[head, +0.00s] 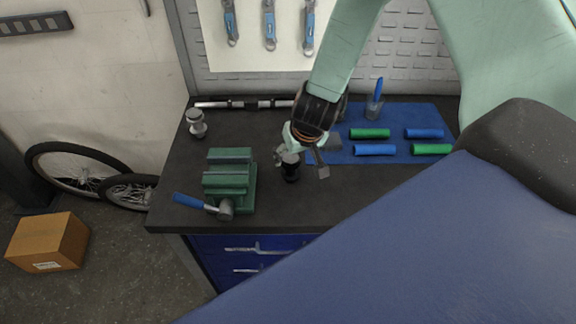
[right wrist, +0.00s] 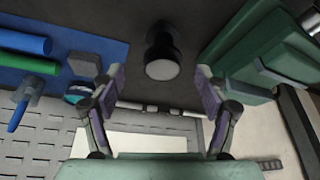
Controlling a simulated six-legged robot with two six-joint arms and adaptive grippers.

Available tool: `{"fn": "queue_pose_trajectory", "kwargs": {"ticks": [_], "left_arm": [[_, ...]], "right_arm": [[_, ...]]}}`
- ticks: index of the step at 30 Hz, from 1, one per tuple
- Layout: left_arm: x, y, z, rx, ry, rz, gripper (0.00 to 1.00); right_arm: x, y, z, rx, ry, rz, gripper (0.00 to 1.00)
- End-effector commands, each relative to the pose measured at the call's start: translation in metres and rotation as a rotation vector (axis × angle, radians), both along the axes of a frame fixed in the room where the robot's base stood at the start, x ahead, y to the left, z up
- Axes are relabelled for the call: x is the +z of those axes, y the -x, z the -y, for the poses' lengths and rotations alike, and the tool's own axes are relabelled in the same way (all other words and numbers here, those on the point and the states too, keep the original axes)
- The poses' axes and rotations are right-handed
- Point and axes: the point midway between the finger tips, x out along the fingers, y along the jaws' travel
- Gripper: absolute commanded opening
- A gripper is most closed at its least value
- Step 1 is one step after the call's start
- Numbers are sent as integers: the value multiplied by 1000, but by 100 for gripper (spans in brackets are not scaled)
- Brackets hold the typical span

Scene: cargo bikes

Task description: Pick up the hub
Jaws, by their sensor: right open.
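A black hub (head: 290,168) stands upright on the dark bench top, just right of the green vise. A silver-grey hub (head: 196,123) stands farther back at the left end of the bench. My right gripper (head: 301,164) is open and points down at the black hub, with one finger on each side of it in the head view. In the right wrist view, the black hub (right wrist: 162,55) shows its pale round end, centred between the open fingertips (right wrist: 159,75) and slightly beyond them. Nothing is held, and I see no clear contact. My left gripper is not in view.
The green vise (head: 229,181) stands close left of the black hub, with a blue-handled mallet (head: 205,206) before it. A blue mat (head: 343,154) with blue and green grips lies to the right. A silver bar (head: 243,104) lies behind.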

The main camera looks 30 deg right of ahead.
Motion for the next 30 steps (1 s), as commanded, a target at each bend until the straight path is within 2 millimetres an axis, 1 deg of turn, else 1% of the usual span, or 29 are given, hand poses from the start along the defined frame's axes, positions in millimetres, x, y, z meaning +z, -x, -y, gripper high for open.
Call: {"fn": "queue_pose_trajectory", "kwargs": {"ticks": [1,5,10,15,23,26,30], "left_arm": [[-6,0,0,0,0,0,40],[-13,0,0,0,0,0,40],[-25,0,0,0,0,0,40],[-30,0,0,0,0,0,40],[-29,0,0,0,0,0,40],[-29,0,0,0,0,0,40],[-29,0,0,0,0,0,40]], "right_arm": [[-10,-2,1,1,1,-1,74],[-23,-7,0,1,1,-1,74],[-47,-18,-2,2,2,0,74],[-61,-26,-1,3,1,0,74],[-62,-29,0,3,0,1,74],[-62,-29,0,3,0,1,68],[-62,-29,0,3,0,1,56]]}}
